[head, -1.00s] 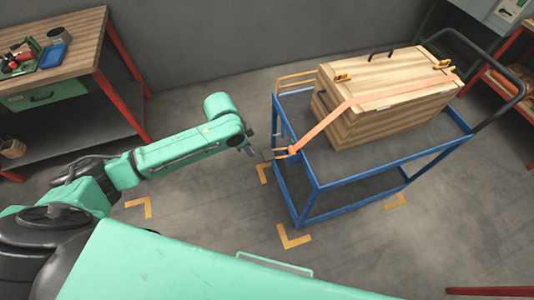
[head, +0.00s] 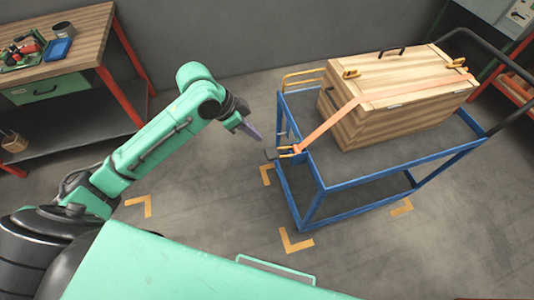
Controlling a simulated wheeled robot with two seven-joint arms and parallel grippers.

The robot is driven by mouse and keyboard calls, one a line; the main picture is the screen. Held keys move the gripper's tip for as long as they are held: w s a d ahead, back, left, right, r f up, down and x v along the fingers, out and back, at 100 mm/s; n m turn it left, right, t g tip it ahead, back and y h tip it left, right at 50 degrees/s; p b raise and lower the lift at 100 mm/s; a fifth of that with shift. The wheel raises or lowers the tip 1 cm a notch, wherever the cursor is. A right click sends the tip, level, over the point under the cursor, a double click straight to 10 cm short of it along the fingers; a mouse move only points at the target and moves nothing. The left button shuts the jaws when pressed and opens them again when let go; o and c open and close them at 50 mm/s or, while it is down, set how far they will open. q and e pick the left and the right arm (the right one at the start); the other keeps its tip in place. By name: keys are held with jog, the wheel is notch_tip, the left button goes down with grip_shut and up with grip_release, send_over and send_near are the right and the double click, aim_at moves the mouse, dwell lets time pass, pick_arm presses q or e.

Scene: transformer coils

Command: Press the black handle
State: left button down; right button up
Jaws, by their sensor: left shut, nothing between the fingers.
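A small black handle (head: 271,154) juts out from the orange buckle (head: 288,151) at the left edge of the blue cart (head: 330,186). An orange strap (head: 335,122) runs from the buckle up over the wooden crate (head: 400,92). My left gripper (head: 258,139) is shut and empty. It is above and slightly left of the black handle in the picture, apart from it, with its fingers angled down to the right. My right gripper is not in view.
The crate has another black handle (head: 392,51) on its lid and yellow latches. A yellow rail (head: 303,75) rises at the cart's left end. A workbench (head: 75,35) with a red frame stands upper left. The floor between is clear, with yellow corner marks.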

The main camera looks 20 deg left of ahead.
pick_arm(q)
jog(key=a+t+h+b, duration=0.1)
jog(key=a, duration=0.1)
jog(key=a+f+t+h+b, duration=0.1)
jog(key=a+b, duration=0.1)
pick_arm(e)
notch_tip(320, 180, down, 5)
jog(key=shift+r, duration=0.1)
pick_arm(q)
jog(key=p, duration=0.1)
send_over(274, 151)
jog(key=s+a, duration=0.2)
jog(key=a, duration=0.1)
notch_tip(274, 151, down, 6)
jog(key=f, duration=0.4)
jog(key=shift+w+d+f, duration=0.2)
jog(key=shift+d, duration=0.05)
jog(key=shift+f, duration=0.35)
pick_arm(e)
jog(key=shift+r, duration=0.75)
